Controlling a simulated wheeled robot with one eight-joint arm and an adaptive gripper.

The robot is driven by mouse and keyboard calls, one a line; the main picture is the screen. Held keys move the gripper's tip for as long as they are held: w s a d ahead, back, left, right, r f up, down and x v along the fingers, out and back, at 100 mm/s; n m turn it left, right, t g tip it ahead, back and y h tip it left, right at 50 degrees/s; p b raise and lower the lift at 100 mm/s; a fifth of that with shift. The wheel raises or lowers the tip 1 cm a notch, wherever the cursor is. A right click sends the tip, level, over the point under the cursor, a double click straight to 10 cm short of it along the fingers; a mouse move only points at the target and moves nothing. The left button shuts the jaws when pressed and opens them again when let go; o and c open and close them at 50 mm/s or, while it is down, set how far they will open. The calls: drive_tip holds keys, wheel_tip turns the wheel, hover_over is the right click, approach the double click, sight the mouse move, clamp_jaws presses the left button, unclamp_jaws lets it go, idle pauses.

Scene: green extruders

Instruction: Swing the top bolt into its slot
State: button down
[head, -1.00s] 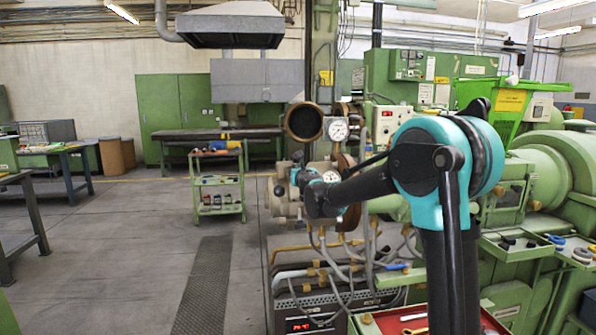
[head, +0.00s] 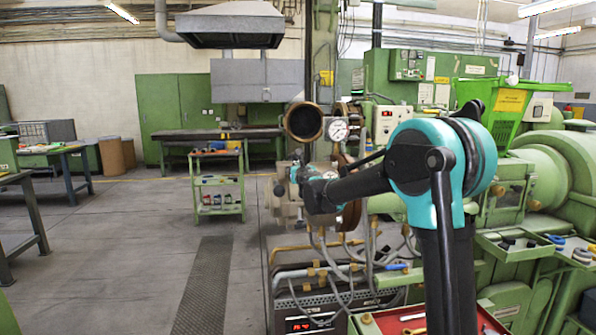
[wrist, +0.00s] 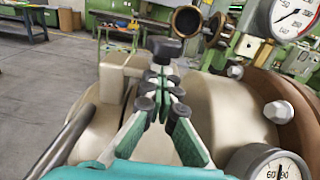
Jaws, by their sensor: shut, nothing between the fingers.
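My gripper (wrist: 162,84) reaches over the beige metal body of the extruder head (wrist: 206,108) in the wrist view. Its green and black fingers converge and are shut, with nothing held. A dark, blocky knob (wrist: 166,48) stands just beyond the fingertips; it looks like the end of the top bolt, but its shank is hidden behind the fingers. A raised beige lug (wrist: 118,72) stands left of the fingertips; whether it has the slot cannot be told. In the head view my arm covers much of the extruder head (head: 284,200), and my fingers cannot be made out.
A dial gauge (wrist: 270,166) sits close at the lower right, and another gauge (wrist: 293,18) stands above it. A brown flange (wrist: 283,105) with bolt heads borders the right side. A grey rod (wrist: 62,142) slants at lower left. Hoses (head: 330,262) hang below the head.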

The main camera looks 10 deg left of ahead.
drive_tip(key=v, duration=1.2)
drive_tip(key=shift+s, duration=0.4)
idle(0.3)
drive_tip(key=shift+d, duration=0.15)
drive_tip(key=s+d+f+m+g+h, duration=0.1)
drive_tip(key=s+d+f+m+h, duration=0.2)
drive_tip(key=d+m, duration=0.5)
drive_tip(key=s+d+f+m+g+h, duration=0.1)
drive_tip(key=d+f+m+h, duration=0.3)
drive_tip(key=d, duration=0.5)
drive_tip(key=s+d+f+m+g+h, duration=0.2)
drive_tip(key=s+d+f+m+g, duration=0.2)
drive_tip(key=s+d+f+m, duration=0.65)
drive_tip(key=s+f+m+g+y, duration=0.4)
drive_tip(key=s+f+m+g, duration=0.3)
drive_tip(key=s+f+m, duration=0.9)
drive_tip(key=s+d+f, duration=0.1)
drive_tip(key=s+f, duration=0.1)
drive_tip(key=s, duration=0.4)
drive_tip(key=shift+f+m, duration=0.2)
drive_tip(key=shift+m, duration=0.15)
